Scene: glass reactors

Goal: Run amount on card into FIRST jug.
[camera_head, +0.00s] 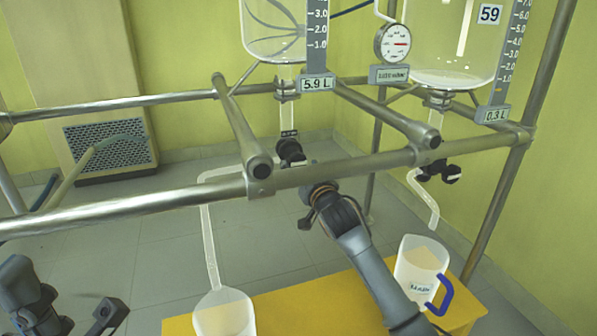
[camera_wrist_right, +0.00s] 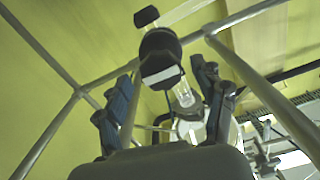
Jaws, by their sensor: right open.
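The left glass vessel (camera_head: 270,40) has a 5.9 L plate (camera_head: 317,84) and a black outlet valve (camera_head: 290,150). Its glass tube (camera_head: 208,245) runs down to a clear jug (camera_head: 224,314), cut by the bottom edge. My right gripper (camera_head: 315,190) is open just below that valve. In the right wrist view, the open fingers (camera_wrist_right: 165,105) stand either side of a black valve (camera_wrist_right: 160,52) beyond them, apparently without touching. A second jug (camera_head: 416,262), blue-handled with an unreadable label, stands right. My left arm (camera_head: 35,298) shows partly at lower left; its grip is unclear.
The right vessel (camera_head: 455,45) has tag 59, a 0.3 L plate (camera_head: 497,115) and a black valve (camera_head: 440,171). A dial gauge (camera_head: 393,43) hangs between vessels above a small sign (camera_head: 390,75). The jugs share a yellow surface (camera_head: 310,300).

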